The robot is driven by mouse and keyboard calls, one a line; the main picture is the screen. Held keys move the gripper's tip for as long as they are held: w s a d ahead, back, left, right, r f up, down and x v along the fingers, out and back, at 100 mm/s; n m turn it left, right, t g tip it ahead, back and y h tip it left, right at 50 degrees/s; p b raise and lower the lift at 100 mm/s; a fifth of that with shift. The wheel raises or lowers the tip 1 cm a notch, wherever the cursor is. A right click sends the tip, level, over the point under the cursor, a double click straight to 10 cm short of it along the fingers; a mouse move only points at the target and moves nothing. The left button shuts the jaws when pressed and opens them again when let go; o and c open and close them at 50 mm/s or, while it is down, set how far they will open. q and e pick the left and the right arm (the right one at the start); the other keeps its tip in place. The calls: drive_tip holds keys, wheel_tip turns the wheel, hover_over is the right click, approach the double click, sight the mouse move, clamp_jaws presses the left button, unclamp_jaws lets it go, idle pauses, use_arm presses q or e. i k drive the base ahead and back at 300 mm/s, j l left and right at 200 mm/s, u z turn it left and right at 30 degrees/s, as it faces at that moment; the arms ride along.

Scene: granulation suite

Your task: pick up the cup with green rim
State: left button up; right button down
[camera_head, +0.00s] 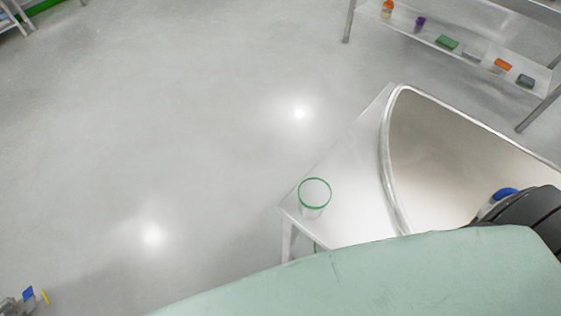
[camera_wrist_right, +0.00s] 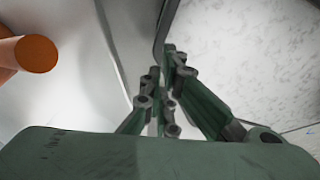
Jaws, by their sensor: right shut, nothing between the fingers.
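The clear cup with a green rim (camera_head: 314,197) stands upright near the front left corner of a pale metal table (camera_head: 352,170) in the head view. My right gripper (camera_wrist_right: 168,60) shows in the right wrist view with its fingers together and nothing between them. The cup cannot be made out in that view. The gripper's fingers do not show in the head view, so its distance from the cup cannot be told. My left gripper is in neither view.
A large open steel vessel (camera_head: 387,150) is right of the cup. A shelf (camera_head: 470,52) with several small items stands at the back right. An orange round-ended object (camera_wrist_right: 36,53) is left in the wrist view.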

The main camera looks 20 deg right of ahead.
sight(317, 188)
drive_tip(key=l+z, duration=0.15)
drive_tip(key=z, duration=0.75)
